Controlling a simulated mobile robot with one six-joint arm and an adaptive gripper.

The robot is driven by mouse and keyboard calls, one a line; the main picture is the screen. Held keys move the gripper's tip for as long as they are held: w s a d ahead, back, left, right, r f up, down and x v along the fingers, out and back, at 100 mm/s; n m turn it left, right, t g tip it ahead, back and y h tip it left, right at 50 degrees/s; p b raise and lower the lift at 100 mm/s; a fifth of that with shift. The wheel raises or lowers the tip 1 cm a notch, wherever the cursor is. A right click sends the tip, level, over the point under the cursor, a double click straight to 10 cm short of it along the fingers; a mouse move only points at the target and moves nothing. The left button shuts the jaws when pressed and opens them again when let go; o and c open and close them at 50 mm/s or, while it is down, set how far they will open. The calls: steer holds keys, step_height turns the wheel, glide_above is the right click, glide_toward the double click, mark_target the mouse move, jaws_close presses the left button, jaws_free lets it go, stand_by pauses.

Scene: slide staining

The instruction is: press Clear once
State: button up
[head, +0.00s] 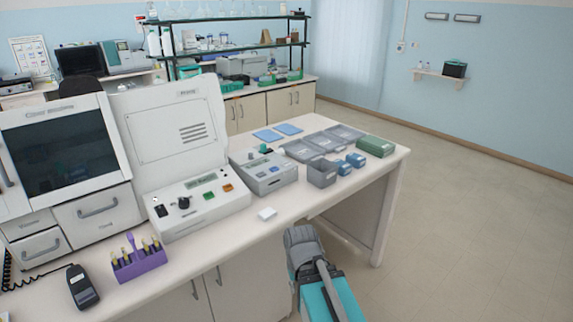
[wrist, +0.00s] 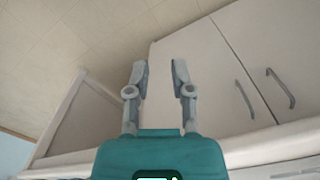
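A white machine (head: 175,135) with a raised panel stands on the bench. Its sloped front has a dark knob, a small display, a green button (head: 209,195) and an orange button (head: 228,188). To its right is a smaller grey device (head: 262,173) with a display and small keys. The button labels are too small to read, so I cannot tell which is Clear. My gripper (wrist: 160,75) is open and empty in the wrist view, with cabinet doors and floor beyond it. In the head view my arm is in front of the bench, apart from both devices.
A purple rack (head: 139,263) and a black handset (head: 82,287) lie at the front left. A small white block (head: 267,214) lies near the front edge. Grey trays (head: 325,139), blue boxes and a green box (head: 375,146) stand at the right. Floor is clear right of the bench.

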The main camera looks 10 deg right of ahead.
jaws_close()
stand_by(1.0)
